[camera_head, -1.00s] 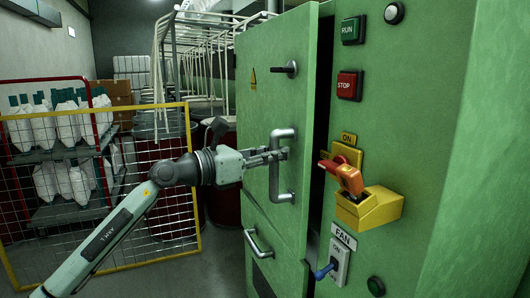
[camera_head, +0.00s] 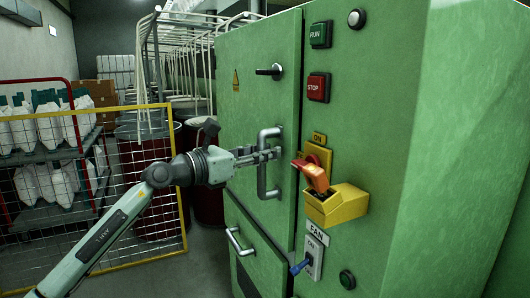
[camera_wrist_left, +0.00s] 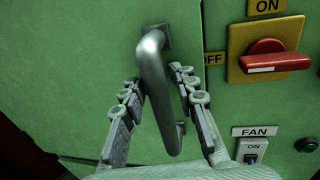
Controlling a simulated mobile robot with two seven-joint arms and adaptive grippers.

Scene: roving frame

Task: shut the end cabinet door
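The green end cabinet door (camera_head: 250,115) stands at the centre of the head view. It looks flush or nearly flush with the front panel, with only a thin dark seam at its right edge. Its grey bar handle (camera_head: 262,170) also shows in the wrist view (camera_wrist_left: 152,85). My left gripper (camera_head: 272,154) is at the handle. In the wrist view its fingers (camera_wrist_left: 157,82) are spread, one on each side of the bar, with green door visible between bar and fingers. I cannot tell whether either finger touches the bar. My right gripper is not in view.
A lower door (camera_head: 255,262) sits below. A yellow mesh fence (camera_head: 150,190) stands left, behind my arm.

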